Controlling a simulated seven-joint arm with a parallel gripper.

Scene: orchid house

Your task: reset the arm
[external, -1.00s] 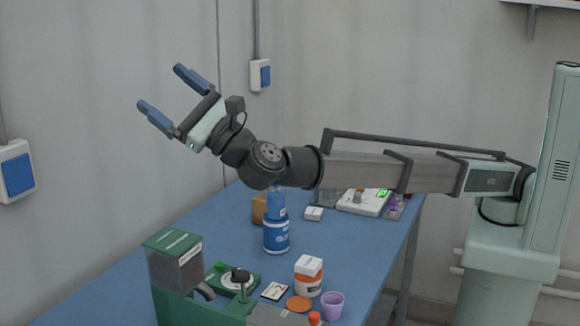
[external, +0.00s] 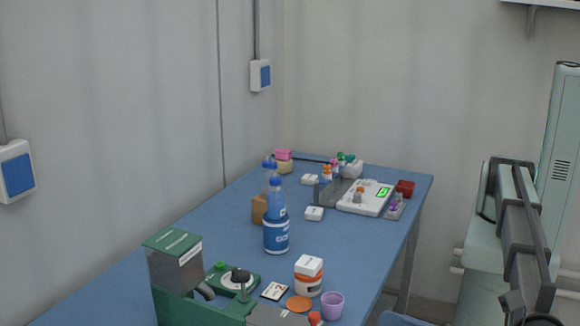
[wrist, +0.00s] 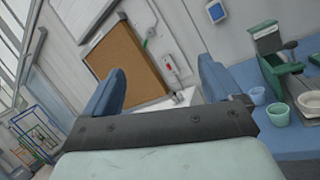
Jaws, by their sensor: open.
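My gripper (wrist: 162,80) shows in the wrist view with its two blue fingers wide apart and nothing between them. In the external view my arm is at the right edge, in front of its own column, and runs down out of the picture. The gripper itself cannot be made out clearly there; a small blue shape at the bottom edge may be part of it. The blue table (external: 226,240) is clear of the arm's links that I can see.
The table holds a green machine (external: 174,262), a blue-labelled jar (external: 276,236), an orange-and-white jar (external: 308,284), a purple cup (external: 332,305) and a white scale (external: 366,199). In the wrist view a cork board (wrist: 130,62) hangs behind the fingers, and a teal cup (wrist: 278,114) stands at right.

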